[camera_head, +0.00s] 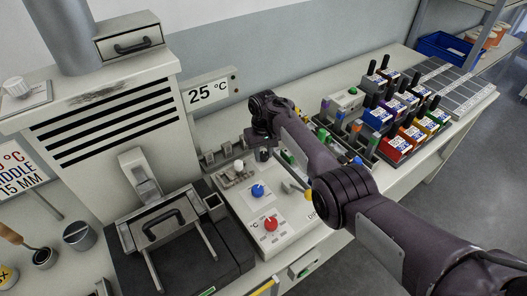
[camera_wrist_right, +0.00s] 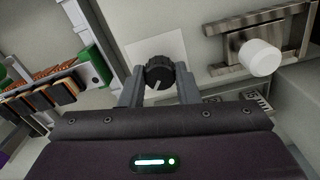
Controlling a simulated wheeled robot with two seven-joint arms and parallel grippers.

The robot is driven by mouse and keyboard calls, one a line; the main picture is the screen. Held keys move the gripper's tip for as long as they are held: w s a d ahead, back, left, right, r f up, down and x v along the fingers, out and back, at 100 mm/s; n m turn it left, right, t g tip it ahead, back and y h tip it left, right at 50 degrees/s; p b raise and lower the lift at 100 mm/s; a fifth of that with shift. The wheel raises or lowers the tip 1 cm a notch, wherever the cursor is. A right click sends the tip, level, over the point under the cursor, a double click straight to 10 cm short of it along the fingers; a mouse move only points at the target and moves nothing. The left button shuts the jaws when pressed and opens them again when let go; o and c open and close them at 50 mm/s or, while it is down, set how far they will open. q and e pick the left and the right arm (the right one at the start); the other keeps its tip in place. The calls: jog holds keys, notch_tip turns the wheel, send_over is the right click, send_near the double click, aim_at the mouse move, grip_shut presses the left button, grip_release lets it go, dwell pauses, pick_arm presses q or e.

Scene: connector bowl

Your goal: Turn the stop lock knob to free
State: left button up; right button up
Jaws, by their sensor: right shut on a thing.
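A black ribbed knob (camera_wrist_right: 160,73) with a pale pointer line sits on a white square plate (camera_wrist_right: 150,48) in the right wrist view. I take it to be the stop lock knob; no label on it is readable. My right gripper (camera_wrist_right: 160,88) has a finger on each side of the knob and is shut on it. The pointer line points toward the gripper, slightly left. In the head view the right gripper (camera_head: 263,140) is over the back of the control panel (camera_head: 285,245), with the dark knob (camera_head: 263,155) just below it. My left gripper is not in view.
A metal slide with a white knob (camera_wrist_right: 261,57) is right of the black knob. A blue knob (camera_head: 257,191) and a red knob (camera_head: 270,224) are nearer on the panel. A press with a handle (camera_head: 165,222) stands left; colored bins (camera_head: 397,146) stand right.

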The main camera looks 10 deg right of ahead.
aim_at(264, 154)
jog(key=n, duration=0.3)
jog(key=shift+n, duration=2.3)
jog(key=o, duration=1)
jog(key=shift+r, duration=0.15)
jog(key=shift+r, duration=0.35)
notch_tip(264, 154, up, 7)
jog(key=shift+f, duration=0.1)
